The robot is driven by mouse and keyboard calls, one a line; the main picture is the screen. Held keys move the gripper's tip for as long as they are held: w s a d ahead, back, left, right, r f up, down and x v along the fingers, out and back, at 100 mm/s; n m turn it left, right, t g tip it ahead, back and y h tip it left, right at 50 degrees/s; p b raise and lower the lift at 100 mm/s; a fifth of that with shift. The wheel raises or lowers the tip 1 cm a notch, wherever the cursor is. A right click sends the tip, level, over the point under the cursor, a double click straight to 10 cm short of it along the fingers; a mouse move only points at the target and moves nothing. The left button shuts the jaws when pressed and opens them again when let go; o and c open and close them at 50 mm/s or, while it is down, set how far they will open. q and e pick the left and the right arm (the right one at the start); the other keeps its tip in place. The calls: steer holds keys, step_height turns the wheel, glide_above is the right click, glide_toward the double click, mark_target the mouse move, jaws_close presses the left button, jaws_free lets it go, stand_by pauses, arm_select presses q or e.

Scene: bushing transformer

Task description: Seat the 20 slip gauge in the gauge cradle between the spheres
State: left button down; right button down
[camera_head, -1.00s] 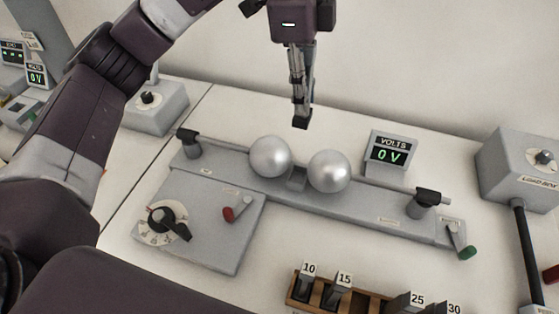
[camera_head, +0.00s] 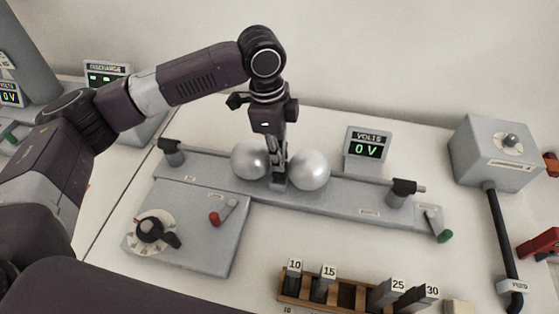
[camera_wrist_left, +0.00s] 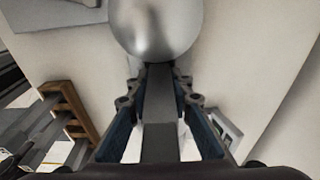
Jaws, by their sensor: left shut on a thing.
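Two silver spheres, the left one (camera_head: 247,160) and the right one (camera_head: 309,171), sit on a grey bench bar. The gauge cradle (camera_head: 279,185) is a small grey block between them, mostly hidden behind the gripper. My left gripper (camera_head: 279,168) points down between the spheres, just over the cradle. In the left wrist view the gripper (camera_wrist_left: 155,78) is shut on a long dark grey bar, the 20 slip gauge (camera_wrist_left: 160,112), with a sphere (camera_wrist_left: 155,25) close beyond its tip. I cannot tell whether the gauge touches the cradle. My right gripper is out of view.
A wooden rack (camera_head: 322,303) holds gauges marked 10, 15, 25 and 30, with an empty slot in the middle. A volts meter (camera_head: 367,150) reading 0 V stands behind the bar. A dial panel (camera_head: 185,225) lies in front; a grey box (camera_head: 494,153) stands right.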

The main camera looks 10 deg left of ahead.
arm_select(q)
step_height(320, 180, down, 2)
steer(key=shift+f, duration=0.5)
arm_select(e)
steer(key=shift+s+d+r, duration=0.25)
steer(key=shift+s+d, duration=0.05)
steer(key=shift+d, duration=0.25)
arm_select(q)
steer(key=shift+f, duration=0.1)
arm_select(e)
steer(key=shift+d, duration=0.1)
arm_select(q)
steer(key=c, duration=1.7)
jaws_free()
steer(key=shift+c, duration=0.2)
